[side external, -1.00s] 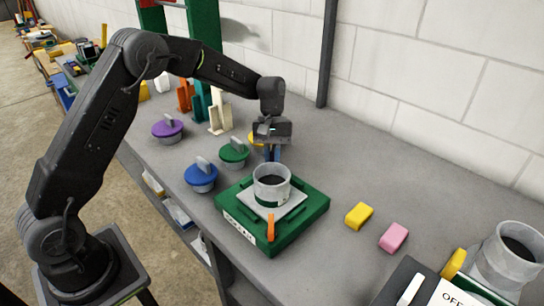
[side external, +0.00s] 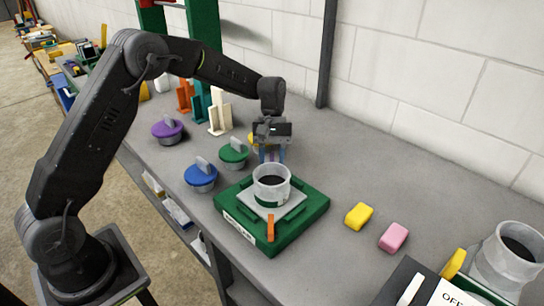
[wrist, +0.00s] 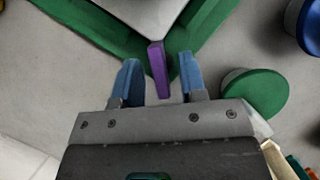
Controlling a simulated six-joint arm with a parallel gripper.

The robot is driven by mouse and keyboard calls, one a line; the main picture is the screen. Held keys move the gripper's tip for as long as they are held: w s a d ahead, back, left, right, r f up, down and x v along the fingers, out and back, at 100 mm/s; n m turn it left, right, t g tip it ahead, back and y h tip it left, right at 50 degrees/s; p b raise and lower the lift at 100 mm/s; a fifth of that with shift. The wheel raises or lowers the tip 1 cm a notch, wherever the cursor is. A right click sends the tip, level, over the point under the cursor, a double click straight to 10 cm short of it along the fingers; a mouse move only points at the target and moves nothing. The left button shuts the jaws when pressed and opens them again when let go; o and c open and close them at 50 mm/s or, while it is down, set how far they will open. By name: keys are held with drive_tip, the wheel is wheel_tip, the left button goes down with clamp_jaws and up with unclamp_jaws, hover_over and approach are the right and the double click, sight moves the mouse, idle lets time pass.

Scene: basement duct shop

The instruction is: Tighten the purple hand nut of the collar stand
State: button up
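The collar stand is a green base (side external: 300,222) with a pale plate and a round grey collar (side external: 271,183) on top. Its purple hand nut shows in the wrist view as a narrow purple bar (wrist: 158,70) at the corner of the pale plate. My gripper (side external: 271,158) is low behind the collar in the side view. In the wrist view, the blue fingertips of my gripper (wrist: 157,77) are open on either side of the purple bar, with a visible gap on each side. The side view mostly hides the purple nut behind the fingers and collar.
An orange tab (side external: 270,228) stands at the stand's front corner. Purple (side external: 167,131), green (side external: 233,153) and blue (side external: 200,175) handled lids lie to the left. Yellow (side external: 359,216) and pink (side external: 393,237) blocks lie right, with clear bench around them.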

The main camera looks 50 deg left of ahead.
drive_tip(key=v, duration=1.4)
drive_tip(key=shift+f, duration=0.1)
drive_tip(key=s+d+r+m+t+y, duration=0.1)
drive_tip(key=s+d+r+m+t, duration=0.1)
drive_tip(key=s+r, duration=0.4)
drive_tip(key=s+d+r+m+t+y, duration=0.1)
drive_tip(key=s+d+r+m+t, duration=0.15)
drive_tip(key=s, duration=0.65)
drive_tip(key=s+f+m+t, duration=0.2)
drive_tip(key=s, duration=0.6)
drive_tip(key=s+f+m+t+y, duration=0.1)
drive_tip(key=s+f+m+t, duration=0.1)
drive_tip(key=s, duration=0.6)
drive_tip(key=shift+d+f, duration=0.3)
drive_tip(key=shift+f, duration=0.2)
